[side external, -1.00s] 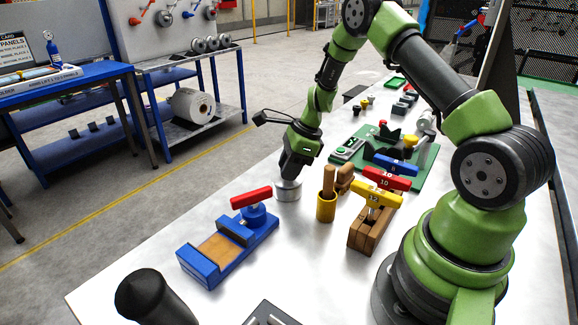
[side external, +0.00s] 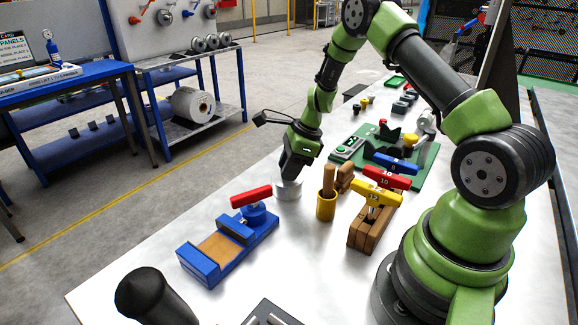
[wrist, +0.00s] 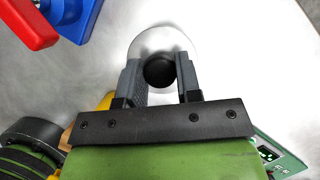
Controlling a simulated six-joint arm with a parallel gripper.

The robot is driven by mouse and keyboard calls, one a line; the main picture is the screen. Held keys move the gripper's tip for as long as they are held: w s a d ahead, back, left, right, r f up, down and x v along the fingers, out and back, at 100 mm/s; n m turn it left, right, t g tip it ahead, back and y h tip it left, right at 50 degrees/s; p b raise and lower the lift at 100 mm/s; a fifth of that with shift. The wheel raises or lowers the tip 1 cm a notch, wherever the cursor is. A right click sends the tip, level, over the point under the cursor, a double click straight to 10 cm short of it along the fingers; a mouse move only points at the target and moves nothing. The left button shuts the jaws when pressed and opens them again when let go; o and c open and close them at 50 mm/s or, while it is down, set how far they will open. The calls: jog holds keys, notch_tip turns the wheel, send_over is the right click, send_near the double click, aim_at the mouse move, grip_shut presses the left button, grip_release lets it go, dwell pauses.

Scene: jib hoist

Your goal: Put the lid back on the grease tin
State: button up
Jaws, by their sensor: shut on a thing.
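The grease tin (side external: 287,191) is a short pale cylinder standing on the bench below my gripper (side external: 290,178). In the wrist view, the two grey fingers of my gripper (wrist: 158,66) stand either side of a round black knob (wrist: 159,73) and are shut on it. I take the knob to be the lid's. Around and behind it shows a pale round disc, the lid (wrist: 165,38). The seam between lid and tin is too small to make out, so I cannot tell whether the lid is fully seated.
A blue vise (side external: 228,243) with a red handle stands to the front left. A yellow cup (side external: 326,207) with wooden handles and a wooden block of T-handled tools (side external: 372,228) stand close on the right. A green tray (side external: 425,160) lies behind. Bench left of the tin is clear.

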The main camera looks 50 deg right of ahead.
jog(key=o, duration=1.5)
jog(key=shift+c, duration=0.2)
jog(key=shift+r, duration=3.5)
grip_shut()
jog(key=shift+f, duration=0.1)
